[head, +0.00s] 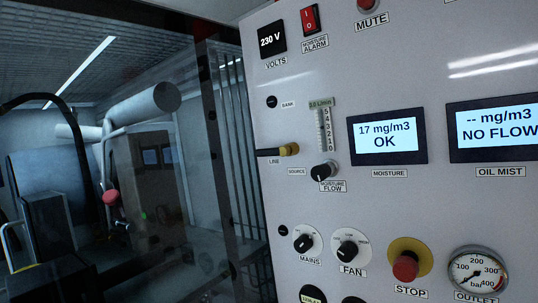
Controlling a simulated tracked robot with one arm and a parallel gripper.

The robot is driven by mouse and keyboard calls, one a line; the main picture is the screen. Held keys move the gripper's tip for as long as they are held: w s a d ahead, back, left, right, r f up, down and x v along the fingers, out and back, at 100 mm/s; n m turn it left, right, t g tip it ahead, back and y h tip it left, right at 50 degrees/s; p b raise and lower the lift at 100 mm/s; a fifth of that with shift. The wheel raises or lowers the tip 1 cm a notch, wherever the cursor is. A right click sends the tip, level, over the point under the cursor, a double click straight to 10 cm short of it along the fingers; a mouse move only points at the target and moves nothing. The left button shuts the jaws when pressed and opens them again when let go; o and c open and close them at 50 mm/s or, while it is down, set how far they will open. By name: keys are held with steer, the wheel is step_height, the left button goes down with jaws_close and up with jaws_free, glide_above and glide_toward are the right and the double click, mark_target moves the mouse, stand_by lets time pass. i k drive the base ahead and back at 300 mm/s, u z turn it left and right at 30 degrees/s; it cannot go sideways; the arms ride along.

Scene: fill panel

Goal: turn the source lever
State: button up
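On the light grey panel, a black lever handle (268,152) reaches left from a brass hub (289,149), lying nearly level. The SOURCE label (297,171) is just below the hub. The LINE label (274,161) is right under the handle, and the BANK label (288,104) is higher up, beside a small dark round fitting (272,101). My gripper is not in view, so its fingers and any hold cannot be seen.
The moisture flow knob (323,170) and a flow tube (325,127) are close to the lever's right. A moisture display (387,136) reads 17 mg/m3 OK. The red STOP button (405,267) is lower right. A dark post (228,150) stands left of the panel.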

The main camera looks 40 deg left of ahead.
mark_target(285, 150)
steer(key=k, duration=1.25)
steer(key=u, duration=0.55)
steer(key=i, duration=1.75)
